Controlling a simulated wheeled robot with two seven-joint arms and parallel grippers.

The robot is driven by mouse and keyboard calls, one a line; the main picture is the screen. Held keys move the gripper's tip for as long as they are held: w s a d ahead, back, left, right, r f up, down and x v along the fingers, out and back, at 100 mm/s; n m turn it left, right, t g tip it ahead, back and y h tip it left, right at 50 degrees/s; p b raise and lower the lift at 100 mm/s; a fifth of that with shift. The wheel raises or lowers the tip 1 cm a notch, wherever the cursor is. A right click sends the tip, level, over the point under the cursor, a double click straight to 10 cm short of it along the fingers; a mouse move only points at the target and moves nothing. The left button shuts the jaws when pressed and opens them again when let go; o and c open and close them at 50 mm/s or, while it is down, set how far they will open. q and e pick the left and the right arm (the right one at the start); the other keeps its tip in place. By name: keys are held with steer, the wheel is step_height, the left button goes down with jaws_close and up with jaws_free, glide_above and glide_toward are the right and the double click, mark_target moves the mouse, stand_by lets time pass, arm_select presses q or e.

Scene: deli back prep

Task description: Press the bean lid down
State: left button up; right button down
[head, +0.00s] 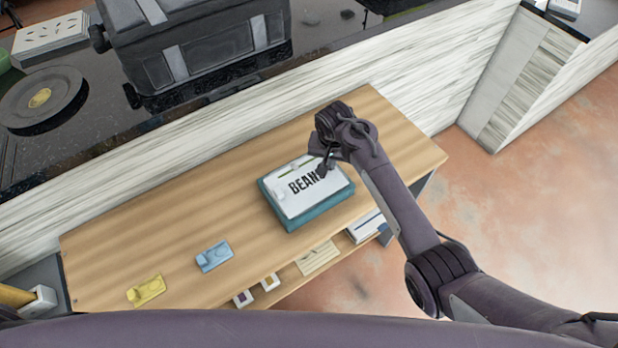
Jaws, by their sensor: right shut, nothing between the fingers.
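The bean container is a teal box (308,217) with a white lid (291,203) marked "BEANS" in dark letters, on the wooden table, right of its middle. My right gripper (322,172) is shut and empty. Its fingertips are over the right part of the lid and hide the end of the lettering. I cannot tell if they touch the lid, or whether the lid sits fully down on the box. A green strip shows at the lid's back edge, partly behind the gripper. My left gripper is not in view.
A blue holder (213,256) and a yellow holder (146,290) lie on the table's left part. A shelf below the front edge holds small boxes. A dark counter with a grey case (205,45) stands behind.

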steer(key=shift+s+f, duration=0.3)
steer(key=shift+f, duration=0.15)
stand_by(0.8)
steer(key=shift+r+p, duration=0.1)
steer(key=shift+p, duration=0.3)
steer(key=shift+w+r+p, duration=0.2)
steer(key=shift+r+p, duration=0.95)
steer(key=shift+r, duration=0.05)
